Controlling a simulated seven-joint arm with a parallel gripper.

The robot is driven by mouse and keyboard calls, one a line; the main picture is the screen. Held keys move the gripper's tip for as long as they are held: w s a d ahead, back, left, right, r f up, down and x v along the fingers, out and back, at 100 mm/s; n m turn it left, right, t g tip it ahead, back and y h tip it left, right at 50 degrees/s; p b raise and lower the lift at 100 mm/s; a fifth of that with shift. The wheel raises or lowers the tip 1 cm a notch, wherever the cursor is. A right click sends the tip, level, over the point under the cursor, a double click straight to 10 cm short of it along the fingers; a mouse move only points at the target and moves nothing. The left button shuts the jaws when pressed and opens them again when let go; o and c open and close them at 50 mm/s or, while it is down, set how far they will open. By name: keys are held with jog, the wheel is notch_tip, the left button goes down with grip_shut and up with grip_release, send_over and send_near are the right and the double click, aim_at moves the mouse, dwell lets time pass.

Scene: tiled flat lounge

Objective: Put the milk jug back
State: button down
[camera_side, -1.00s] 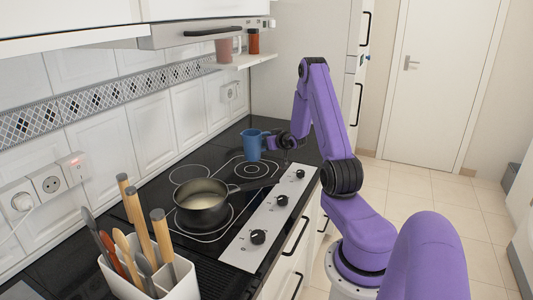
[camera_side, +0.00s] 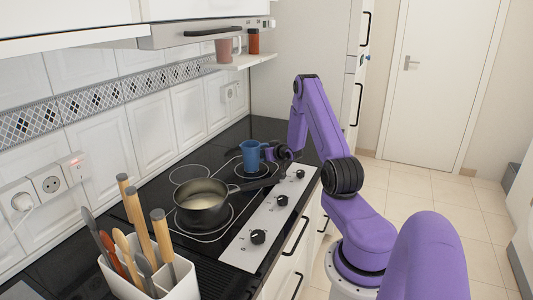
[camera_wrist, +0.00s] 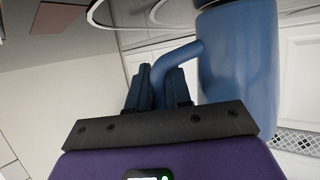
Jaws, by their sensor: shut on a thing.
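The milk jug (camera_side: 251,158) is blue and stands upright at the rear burner of the black hob (camera_side: 168,180). In the side view its base is at or just above the glass; I cannot tell whether it touches. My gripper (camera_side: 270,154) is to the right of the jug and shut on its handle. In the wrist view the jug body (camera_wrist: 240,55) fills the upper right, and its handle runs down to the dark fingers of my gripper (camera_wrist: 160,80). The gripped part of the handle is mostly hidden between the fingers.
A saucepan (camera_side: 201,208) with pale liquid sits on the front burner, its handle reaching toward the jug. A utensil holder (camera_side: 185,284) stands at the near left. Dark counter beyond the jug is clear.

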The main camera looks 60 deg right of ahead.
jog(key=shift+f, duration=0.15)
jog(key=c, duration=1.1)
grip_release()
jog(key=shift+o, duration=0.2)
jog(key=shift+s+r, duration=0.1)
jog(key=shift+r, duration=0.15)
jog(key=v, duration=1.2)
jog(key=shift+f, duration=0.1)
